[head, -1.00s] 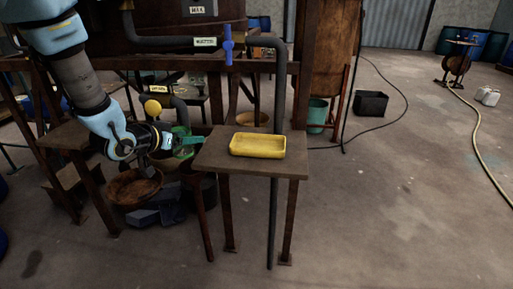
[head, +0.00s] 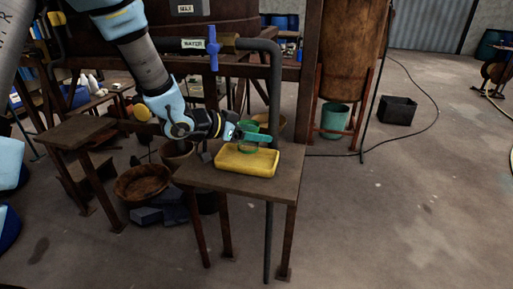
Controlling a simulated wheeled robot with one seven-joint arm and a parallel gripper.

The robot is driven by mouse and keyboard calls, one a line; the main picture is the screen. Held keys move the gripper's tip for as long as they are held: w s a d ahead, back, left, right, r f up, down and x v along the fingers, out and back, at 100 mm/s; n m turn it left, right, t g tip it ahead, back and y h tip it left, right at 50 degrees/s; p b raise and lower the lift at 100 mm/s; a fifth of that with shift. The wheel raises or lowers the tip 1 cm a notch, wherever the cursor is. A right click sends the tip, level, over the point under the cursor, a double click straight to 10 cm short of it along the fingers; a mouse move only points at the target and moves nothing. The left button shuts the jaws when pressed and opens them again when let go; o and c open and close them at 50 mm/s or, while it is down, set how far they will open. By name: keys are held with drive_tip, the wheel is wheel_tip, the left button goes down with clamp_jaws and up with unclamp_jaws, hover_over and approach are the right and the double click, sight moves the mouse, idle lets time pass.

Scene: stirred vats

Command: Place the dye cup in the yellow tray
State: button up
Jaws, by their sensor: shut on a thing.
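The yellow tray (head: 247,164) lies on a small brown table (head: 212,174) in the head view. My gripper (head: 253,135) reaches in from the left and is at the back edge of the tray in the picture. It is shut on a green cup (head: 247,150), which I take to be the dye cup. The cup looks upright. The tray's far rim overlaps the cup's lower part, and I cannot tell whether the cup touches the tray or hangs above or behind it.
A pipe with a blue valve handle (head: 213,48) runs down behind the table. A brown bowl (head: 144,183) and dark blocks lie on the floor to the left. A teal bucket (head: 335,119) and a black crate (head: 397,110) stand at the right. The floor at the front right is clear.

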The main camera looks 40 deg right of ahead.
sight(255, 146)
drive_tip(key=shift+f, duration=2.3)
drive_tip(key=shift+f, duration=0.15)
drive_tip(key=o, duration=1.3)
drive_tip(key=b+v, duration=0.1)
drive_tip(key=v, duration=1.1)
drive_tip(key=shift+a+b, duration=0.1)
drive_tip(key=shift+b, duration=0.3)
